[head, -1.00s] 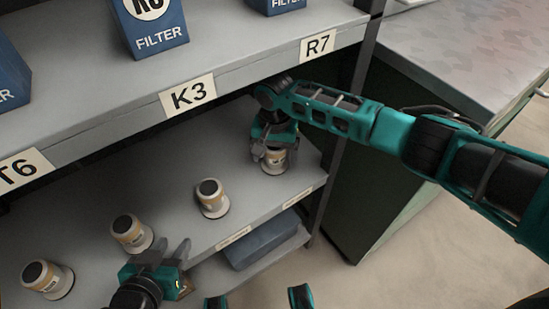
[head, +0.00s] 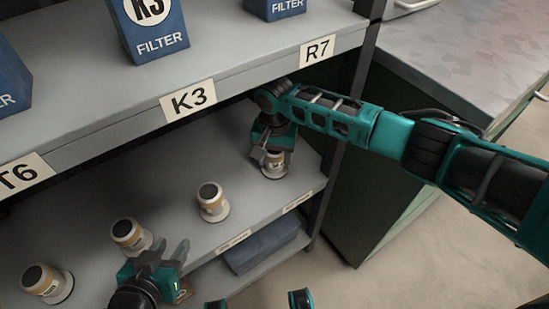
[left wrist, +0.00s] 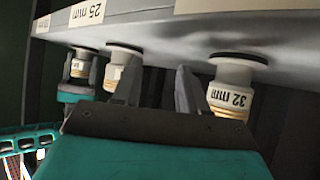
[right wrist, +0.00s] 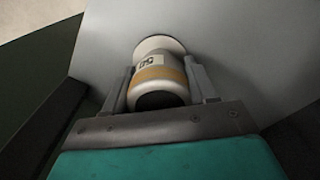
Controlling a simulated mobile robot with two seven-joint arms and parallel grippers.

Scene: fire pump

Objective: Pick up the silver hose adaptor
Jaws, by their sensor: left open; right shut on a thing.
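Several whitish adaptors with tan bands and dark tops stand upright on the lower shelf; none is plainly more silver than the others. My right gripper (head: 268,157) is shut on the rightmost adaptor (head: 275,165), which still stands on the shelf. In the right wrist view this adaptor (right wrist: 160,70) sits between the fingers (right wrist: 160,88); its label is too small to read surely. My left gripper (head: 172,254) is open and empty, near the second adaptor from the left (head: 130,236). In the left wrist view, upside down, an adaptor marked 32 mm (left wrist: 232,85) stands beside the open fingers (left wrist: 157,88).
Another adaptor (head: 212,202) stands between my grippers, and one (head: 47,284) at far left. The upper shelf (head: 95,95) overhangs with blue filter boxes (head: 150,28). A shelf post (head: 330,165) and green cabinet (head: 385,190) are at the right. A blue box (head: 262,252) lies below.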

